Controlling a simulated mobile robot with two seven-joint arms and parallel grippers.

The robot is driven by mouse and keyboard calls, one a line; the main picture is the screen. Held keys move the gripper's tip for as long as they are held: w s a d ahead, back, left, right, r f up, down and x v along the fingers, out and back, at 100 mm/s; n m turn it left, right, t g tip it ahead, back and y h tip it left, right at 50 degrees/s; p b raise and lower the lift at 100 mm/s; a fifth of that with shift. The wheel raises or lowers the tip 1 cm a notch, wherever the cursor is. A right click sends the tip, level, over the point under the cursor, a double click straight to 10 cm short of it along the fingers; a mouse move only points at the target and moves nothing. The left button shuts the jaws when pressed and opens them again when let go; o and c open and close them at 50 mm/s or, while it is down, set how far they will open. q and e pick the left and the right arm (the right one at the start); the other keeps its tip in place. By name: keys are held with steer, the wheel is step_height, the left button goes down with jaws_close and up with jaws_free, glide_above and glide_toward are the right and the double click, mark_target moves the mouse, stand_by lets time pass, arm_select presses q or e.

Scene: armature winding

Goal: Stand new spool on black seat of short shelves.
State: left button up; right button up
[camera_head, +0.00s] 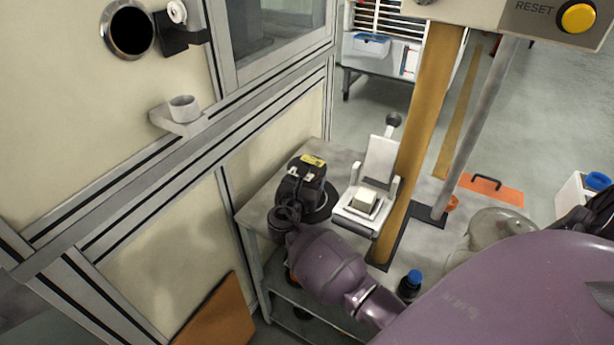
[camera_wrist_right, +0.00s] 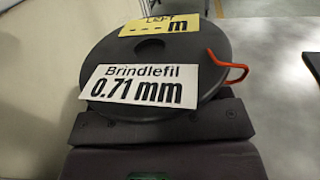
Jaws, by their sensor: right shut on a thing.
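The new spool is a black disc (camera_wrist_right: 150,75) in the right wrist view. It bears a white label reading "Brindlefil 0.71 mm", a yellow label and an orange wire end. My right gripper (camera_head: 303,180) is shut on it. In the head view the spool's dark rim (camera_head: 322,213) shows around the gripper at the left end of the grey shelf top (camera_head: 338,160). I cannot tell whether the spool touches that top. No black seat can be made out separately; the gripper and spool may hide it. My left gripper is not in view.
A white fixture with a lever (camera_head: 379,165) stands right of the spool. A tan post (camera_head: 425,110) rises beside it. A blue-capped bottle (camera_head: 410,285) is near my arm. The panelled machine wall (camera_head: 190,220) is close on the left. An orange plate (camera_head: 490,190) lies farther right.

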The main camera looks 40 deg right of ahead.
steer(key=o, duration=1.7)
steer(key=shift+o, duration=0.5)
steer(key=shift+f, duration=0.2)
steer(key=p+v, duration=0.1)
steer(key=v, duration=1)
steer(key=shift+r, duration=0.15)
steer(key=shift+d, duration=0.1)
